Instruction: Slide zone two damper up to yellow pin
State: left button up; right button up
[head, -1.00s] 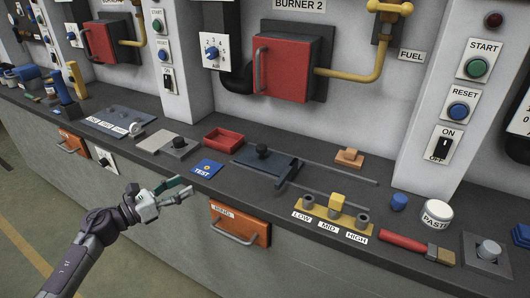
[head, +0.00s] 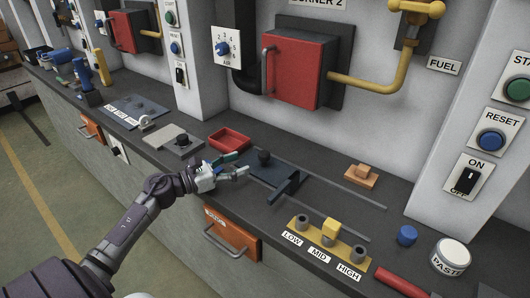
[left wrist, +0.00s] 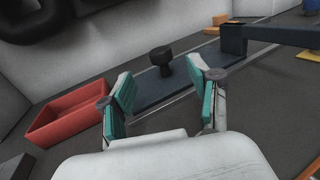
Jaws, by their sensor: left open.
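The damper is a dark blue sliding plate (head: 270,173) with a black knob (head: 264,157) on top and an arm at its right end, lying between rails on the counter. The knob also shows in the left wrist view (left wrist: 161,58), beyond and between my fingertips. The yellow pin (head: 331,228) stands at MID on a yellow strip (head: 311,243) labelled LOW, MID, HIGH, between two grey posts. The damper arm is left of this strip, apart from the pin. My left gripper (head: 236,172) is open and empty, just left of the knob. My right gripper is not in view.
A red tray (head: 230,140) lies just behind my left gripper. A wooden block (head: 360,176) sits behind the rails. The rails right of the plate look clear.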

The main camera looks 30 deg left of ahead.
aim_at(261, 154)
pick_arm(q)
jog(key=p+x, duration=0.1)
jog(key=x, duration=0.7)
jog(key=shift+w+d, duration=0.25)
jog(key=shift+w, duration=0.25)
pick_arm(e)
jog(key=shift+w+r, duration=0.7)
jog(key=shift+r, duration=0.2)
pick_arm(q)
grip_shut()
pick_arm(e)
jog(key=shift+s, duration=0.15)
